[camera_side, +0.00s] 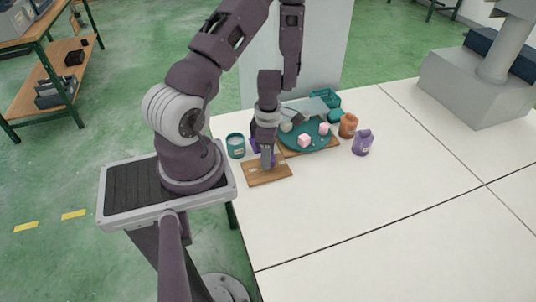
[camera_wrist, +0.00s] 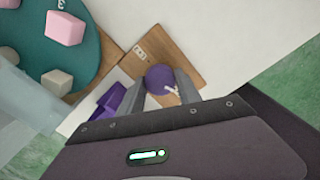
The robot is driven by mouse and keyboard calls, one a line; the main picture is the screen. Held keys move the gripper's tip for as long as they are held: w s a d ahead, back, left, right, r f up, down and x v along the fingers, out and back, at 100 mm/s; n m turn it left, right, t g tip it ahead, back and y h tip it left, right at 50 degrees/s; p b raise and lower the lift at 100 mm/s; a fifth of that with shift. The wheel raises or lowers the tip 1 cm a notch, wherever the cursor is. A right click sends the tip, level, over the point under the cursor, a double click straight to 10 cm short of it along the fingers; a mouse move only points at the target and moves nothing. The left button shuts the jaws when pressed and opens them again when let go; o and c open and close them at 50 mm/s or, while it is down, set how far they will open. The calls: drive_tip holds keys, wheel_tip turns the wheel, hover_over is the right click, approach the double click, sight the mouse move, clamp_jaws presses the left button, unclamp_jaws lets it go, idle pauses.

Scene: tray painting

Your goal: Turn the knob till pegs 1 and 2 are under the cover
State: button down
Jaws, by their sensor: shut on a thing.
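My gripper (camera_wrist: 165,88) is shut on a purple round knob (camera_wrist: 160,77) with a white mark on top. The knob sits on a small wooden board (camera_wrist: 188,48), also in the side view (camera_side: 280,174), where my gripper (camera_side: 267,165) stands over it and hides the knob. Beside it is a teal turntable (camera_wrist: 98,62), also in the side view (camera_side: 318,146), carrying pink blocks (camera_wrist: 65,27) (camera_side: 304,140) and a pale block (camera_wrist: 57,82). A white numeral by one pink block is not clearly readable. A translucent cover (camera_wrist: 20,115) shows at the wrist view's left.
A teal can (camera_side: 235,146) stands left of the board. An orange jar (camera_side: 348,126), a purple jar (camera_side: 362,143) and a teal bin (camera_side: 328,97) stand around the turntable. A purple thing (camera_wrist: 108,102) lies near the knob.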

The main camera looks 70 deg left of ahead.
drive_tip(key=shift+m, duration=1.5)
drive_tip(key=c, duration=0.8)
unclamp_jaws()
drive_tip(key=shift+c, duration=0.2)
wheel_tip(320, 180, up, 7)
drive_tip(key=shift+r, duration=0.1)
